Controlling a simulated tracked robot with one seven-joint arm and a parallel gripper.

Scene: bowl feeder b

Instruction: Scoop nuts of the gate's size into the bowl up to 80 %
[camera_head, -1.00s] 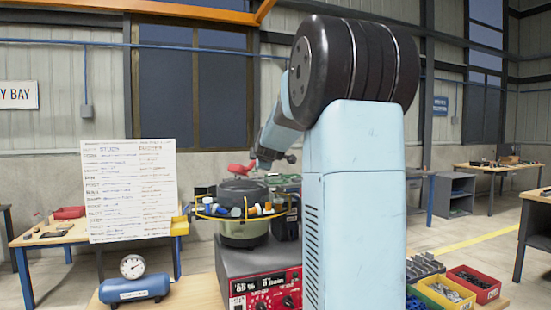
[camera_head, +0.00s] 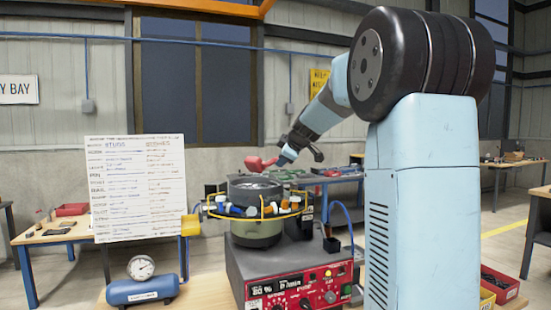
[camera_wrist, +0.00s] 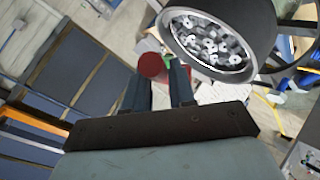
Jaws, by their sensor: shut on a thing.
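The dark feeder bowl (camera_head: 246,193) stands on a green-grey base (camera_head: 257,232), with a yellow ring and small blue, white and orange parts around it. In the wrist view the bowl (camera_wrist: 262,22) holds many pale grey nuts (camera_wrist: 208,42). My gripper (camera_head: 284,158) is above the bowl's right side, tilted down to the left. It is shut on a red scoop (camera_head: 259,163), whose round red end (camera_wrist: 152,66) shows between the fingers in the wrist view. Whether the scoop holds nuts is hidden. The red control panel (camera_head: 300,292) below shows an 80 % marking.
A whiteboard (camera_head: 138,190) with handwriting stands left of the feeder. A blue air tank (camera_head: 143,290) with a gauge (camera_head: 141,267) sits before it. A red bin (camera_head: 500,283) is partly hidden behind my arm at right. Workbenches stand behind.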

